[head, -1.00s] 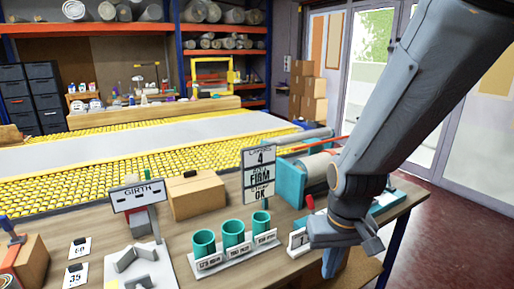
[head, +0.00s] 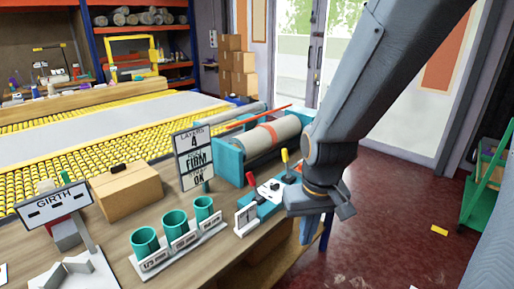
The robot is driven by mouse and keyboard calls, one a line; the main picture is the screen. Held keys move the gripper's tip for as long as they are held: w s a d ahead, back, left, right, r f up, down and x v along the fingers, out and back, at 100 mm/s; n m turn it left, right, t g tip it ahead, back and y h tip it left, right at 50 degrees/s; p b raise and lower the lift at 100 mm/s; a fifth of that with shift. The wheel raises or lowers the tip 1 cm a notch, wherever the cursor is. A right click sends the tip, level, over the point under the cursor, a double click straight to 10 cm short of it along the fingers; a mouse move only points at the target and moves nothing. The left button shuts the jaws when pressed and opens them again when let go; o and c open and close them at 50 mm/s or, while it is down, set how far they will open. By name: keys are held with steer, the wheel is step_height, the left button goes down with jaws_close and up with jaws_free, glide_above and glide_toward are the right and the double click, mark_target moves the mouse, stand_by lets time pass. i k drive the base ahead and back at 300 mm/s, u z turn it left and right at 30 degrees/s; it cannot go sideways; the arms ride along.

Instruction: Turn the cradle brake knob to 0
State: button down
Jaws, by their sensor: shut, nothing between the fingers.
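The teal cradle (head: 229,164) at the right end of the table holds a pale roll (head: 262,139) with a red band. In front of it is a teal control block with a white-topped panel and a small dark knob (head: 273,187), which seems to be the brake knob; its setting is too small to read. A red-handled lever (head: 252,187) and a yellow-handled lever (head: 285,157) stand beside it.
A sign reading LAYERS 4, FIRM, OK (head: 193,158) stands left of the cradle. Three teal cups (head: 175,224), a cardboard box (head: 128,190) and a GIRTH sign (head: 53,206) are further left. The floor right of the table is mostly clear, with a green cart (head: 484,190).

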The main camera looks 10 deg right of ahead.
mark_target(274, 186)
steer(key=k, duration=0.55)
steer(key=u, duration=0.7)
steer(key=i, duration=1.35)
steer(key=z, duration=0.75)
